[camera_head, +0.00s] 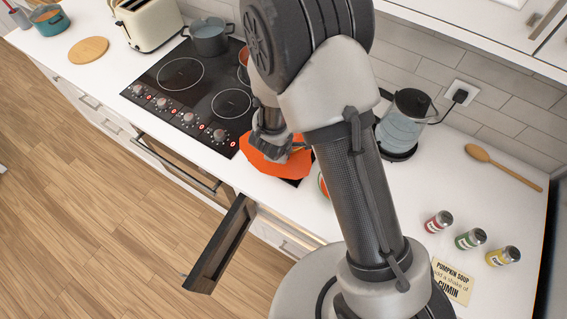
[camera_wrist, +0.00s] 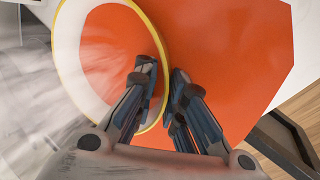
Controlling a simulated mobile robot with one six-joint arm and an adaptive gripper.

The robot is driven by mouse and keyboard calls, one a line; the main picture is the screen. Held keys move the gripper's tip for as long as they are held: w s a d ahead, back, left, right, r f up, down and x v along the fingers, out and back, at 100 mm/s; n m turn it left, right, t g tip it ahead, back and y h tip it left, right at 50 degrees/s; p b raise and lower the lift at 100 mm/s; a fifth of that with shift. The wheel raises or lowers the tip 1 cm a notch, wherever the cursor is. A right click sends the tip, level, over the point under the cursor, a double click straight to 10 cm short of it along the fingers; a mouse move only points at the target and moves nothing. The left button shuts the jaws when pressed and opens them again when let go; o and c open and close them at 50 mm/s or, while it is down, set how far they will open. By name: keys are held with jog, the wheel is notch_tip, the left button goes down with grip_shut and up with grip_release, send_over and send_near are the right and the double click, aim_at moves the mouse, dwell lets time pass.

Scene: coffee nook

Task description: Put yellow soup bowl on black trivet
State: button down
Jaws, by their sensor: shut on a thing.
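The yellow-rimmed soup bowl (camera_wrist: 66,75) fills the upper left of the wrist view, with a pale inner wall and orange soup in it. My gripper (camera_wrist: 163,76) is shut on its near right rim, one finger inside the bowl and one outside. In the head view my gripper (camera_head: 270,143) is over a flat orange, straight-edged piece (camera_head: 262,163) on the counter; my arm and gripper hide the bowl there. The orange piece also lies below the bowl in the wrist view (camera_wrist: 235,60). A small dark patch shows at its lower edge; I cannot tell whether it is the black trivet.
The black cooktop (camera_head: 165,92) is left of my gripper, with a grey pot (camera_head: 209,40) behind. A drawer (camera_head: 222,245) stands open in front. A glass kettle (camera_head: 402,122), several spice shakers (camera_head: 470,238) and a wooden spoon (camera_head: 503,167) are on the right.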

jog(key=shift+f+b, duration=1.35)
jog(key=shift+f, duration=0.95)
jog(key=shift+f, duration=0.2)
jog(key=c, duration=1.7)
grip_release()
jog(key=shift+o, duration=0.2)
